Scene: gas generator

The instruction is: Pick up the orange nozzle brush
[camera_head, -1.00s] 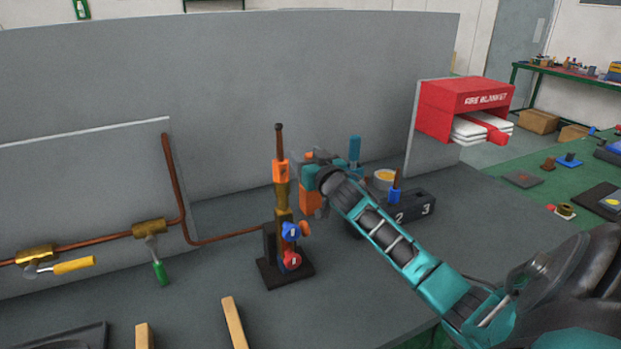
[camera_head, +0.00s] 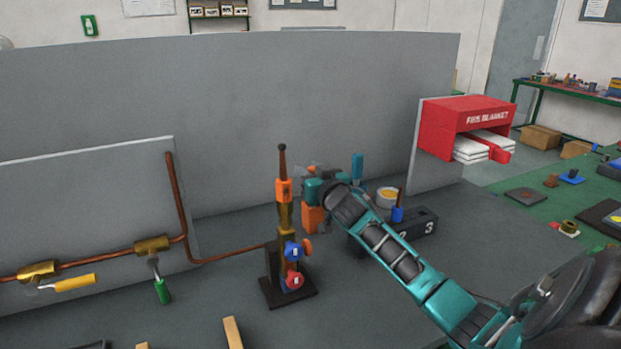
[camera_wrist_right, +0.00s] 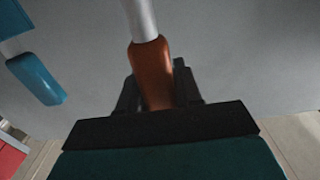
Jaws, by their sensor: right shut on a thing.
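My right gripper (camera_head: 312,190) is just right of the burner stand, in front of the grey back panel. In the right wrist view its jaws (camera_wrist_right: 155,95) are shut on the orange-brown handle of the orange nozzle brush (camera_wrist_right: 152,72). A pale metal rod runs up from the handle and out of the picture. In the head view the gripper hides much of what it holds. An orange block (camera_head: 313,218) shows just below it; I cannot tell whether this is part of the brush. My left gripper is not in view.
The burner stand (camera_head: 284,240) with red and blue knobs is close on the left. A dark numbered block (camera_head: 424,224) behind my arm bears a blue tool (camera_head: 397,214). A teal-blue rod (camera_head: 357,168) stands nearby. A copper pipe with valves (camera_head: 151,245) runs further left.

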